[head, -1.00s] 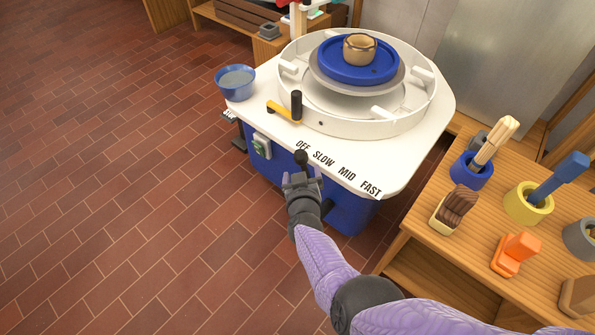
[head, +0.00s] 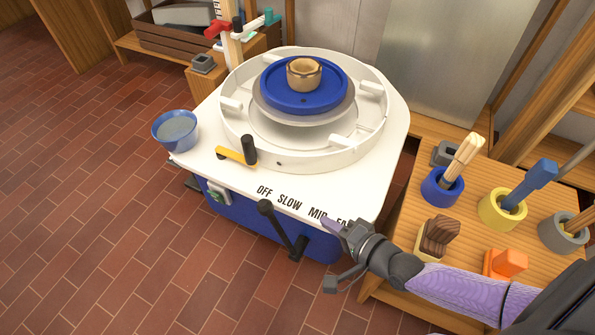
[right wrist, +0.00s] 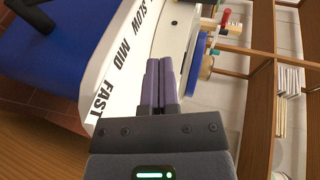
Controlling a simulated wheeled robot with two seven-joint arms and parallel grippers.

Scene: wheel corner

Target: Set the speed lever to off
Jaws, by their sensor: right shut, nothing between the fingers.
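The speed lever (head: 283,229) is a black arm with a round knob at the front of the blue wheel base (head: 230,208). Its knob lies just below the OFF label (head: 264,190) on the white deck's front edge. Part of the black lever (right wrist: 42,14) shows at the top left of the right wrist view. My right gripper (head: 328,225) is shut and empty beside the FAST end of the labels, to the right of the knob and apart from it. Its closed purple fingers (right wrist: 160,82) show in the right wrist view. My left gripper is out of view.
A blue bowl (head: 176,131) sits at the deck's left corner, near a yellow handle (head: 236,155) with a black grip. A wooden shelf (head: 405,255) with tool pots stands right. Floor in front is clear.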

